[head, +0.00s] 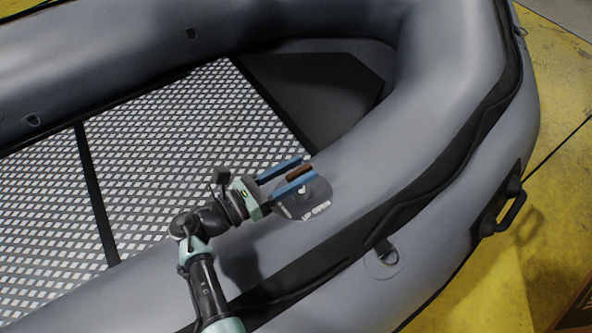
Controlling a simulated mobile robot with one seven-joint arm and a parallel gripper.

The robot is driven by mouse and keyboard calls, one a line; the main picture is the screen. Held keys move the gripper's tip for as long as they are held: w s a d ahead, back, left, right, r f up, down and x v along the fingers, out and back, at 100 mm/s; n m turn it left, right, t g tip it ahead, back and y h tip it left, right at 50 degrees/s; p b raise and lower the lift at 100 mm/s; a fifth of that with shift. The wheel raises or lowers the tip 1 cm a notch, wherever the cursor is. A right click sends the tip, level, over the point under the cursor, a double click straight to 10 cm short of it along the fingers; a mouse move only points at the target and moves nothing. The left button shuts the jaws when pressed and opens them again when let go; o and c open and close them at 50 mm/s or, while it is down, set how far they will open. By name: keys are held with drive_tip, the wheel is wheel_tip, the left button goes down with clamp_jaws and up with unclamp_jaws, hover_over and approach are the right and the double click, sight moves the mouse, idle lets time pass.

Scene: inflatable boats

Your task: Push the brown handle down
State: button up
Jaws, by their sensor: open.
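The brown handle (299,172) is a short brown bar on a round grey plate (318,207) on top of the boat's tube. White lettering that seems to read "UP OPEN" shows on the plate. My gripper (296,169) is open, with its two blue fingers pointing right and slightly up in the picture. The brown bar lies between the fingers in the picture, close to the nearer one. I cannot tell whether either finger touches it. The near finger hides part of the plate and whatever joins the handle to it.
The grey inflatable boat (440,120) fills most of the view, with a light diamond-patterned floor (170,120) inside. A black carry handle (505,213) and a grey D-ring patch (383,258) sit on its outer side. Yellow floor (500,290) lies at the right.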

clamp_jaws()
idle(1.4)
